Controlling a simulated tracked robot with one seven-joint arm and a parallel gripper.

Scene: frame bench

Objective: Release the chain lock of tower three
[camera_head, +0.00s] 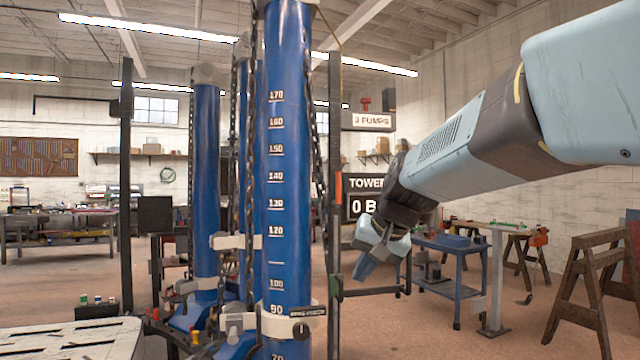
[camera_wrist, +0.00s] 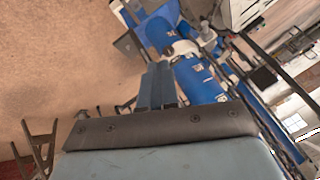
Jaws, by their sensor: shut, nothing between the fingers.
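A tall blue tower (camera_head: 286,180) with white height marks stands nearest, left of my gripper. Other blue towers (camera_head: 206,180) stand behind and to its left. Dark chains (camera_head: 250,160) hang beside the towers. A white collar (camera_head: 275,322) with a small dark tag (camera_head: 307,312) wraps the near tower low down. I cannot tell which tower is three, nor pick out its lock. My gripper (camera_head: 364,266) is shut and empty in the air right of the near tower. Its fingers (camera_wrist: 158,82) show in the wrist view, before a blue marked tower (camera_wrist: 198,78).
Dark upright posts (camera_head: 334,180) flank the towers, with a thin horizontal bar (camera_head: 370,291) below my gripper. A sign board (camera_head: 365,205) stands behind it. A blue cart (camera_head: 447,265) and wooden sawhorses (camera_head: 590,280) are at right. A pale slotted table (camera_head: 70,340) is at lower left.

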